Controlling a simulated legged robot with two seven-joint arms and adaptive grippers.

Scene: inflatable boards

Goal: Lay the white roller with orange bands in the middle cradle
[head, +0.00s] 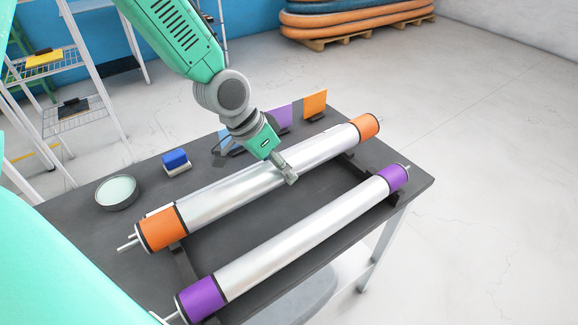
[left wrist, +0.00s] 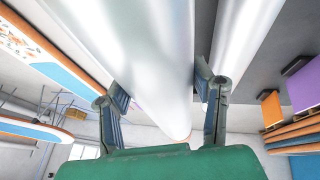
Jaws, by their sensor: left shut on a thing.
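The white roller with orange bands (head: 245,188) lies lengthwise above the dark table, with an orange band near each end. My left gripper (head: 287,172) comes down on it right of its middle and is shut on it. In the left wrist view the fingers (left wrist: 163,97) stand on either side of the pale roller (left wrist: 145,45). A dark cradle rail (head: 184,266) shows in front of the roller's left end; I cannot tell whether the roller touches its cradle. My right gripper is not in view.
A white roller with purple bands (head: 300,238) lies parallel at the front. Blue, purple (head: 281,117) and orange (head: 315,104) cards stand at the back. A round tin (head: 116,192) and a blue-and-white block (head: 176,161) sit at the left. A white shelf rack stands beyond.

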